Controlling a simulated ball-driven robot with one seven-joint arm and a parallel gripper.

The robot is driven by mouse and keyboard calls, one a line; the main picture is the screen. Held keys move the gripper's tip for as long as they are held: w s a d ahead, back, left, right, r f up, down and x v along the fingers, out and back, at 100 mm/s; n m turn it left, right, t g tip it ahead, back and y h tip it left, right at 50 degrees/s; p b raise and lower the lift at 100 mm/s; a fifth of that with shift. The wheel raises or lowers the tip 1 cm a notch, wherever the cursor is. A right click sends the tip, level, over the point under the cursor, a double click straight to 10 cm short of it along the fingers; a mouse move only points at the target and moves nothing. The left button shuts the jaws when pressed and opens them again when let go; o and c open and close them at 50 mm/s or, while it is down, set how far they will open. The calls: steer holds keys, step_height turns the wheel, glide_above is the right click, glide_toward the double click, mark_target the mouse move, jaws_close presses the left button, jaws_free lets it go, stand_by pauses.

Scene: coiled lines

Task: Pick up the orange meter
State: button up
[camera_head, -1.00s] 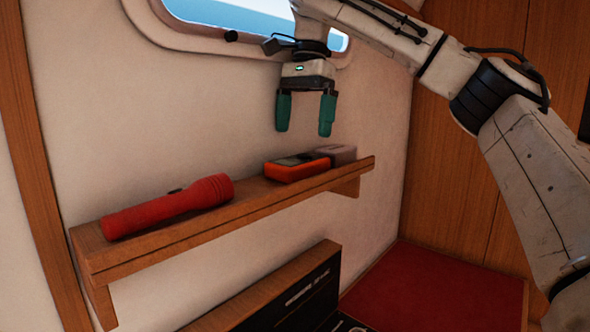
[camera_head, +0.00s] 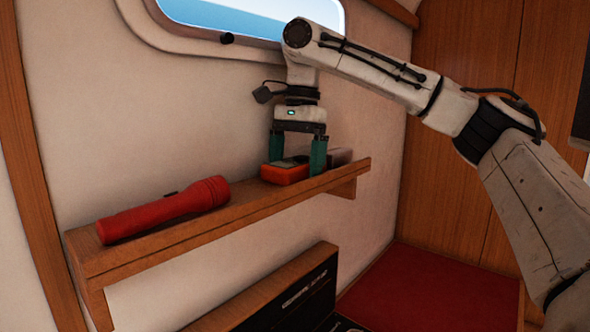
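The orange meter (camera_head: 284,174) lies on the wooden wall shelf (camera_head: 245,212), toward its right end. It is a small orange block with a dark top. My gripper (camera_head: 297,160) points straight down over it. The two green fingers are spread, one at the meter's far left side and one at its right front side. The fingertips are down at about the meter's height. The right finger hides part of the meter, and I cannot tell if either finger touches it.
A red flashlight (camera_head: 164,209) lies on the shelf's left half. A greyish-pink box (camera_head: 340,157) sits just right of the meter, close to the right finger. The window (camera_head: 235,18) is above. A red cushion (camera_head: 420,288) and a dark panel (camera_head: 290,305) are below.

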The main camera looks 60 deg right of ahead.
steer(key=c, duration=1)
steer(key=shift+r, duration=0.2)
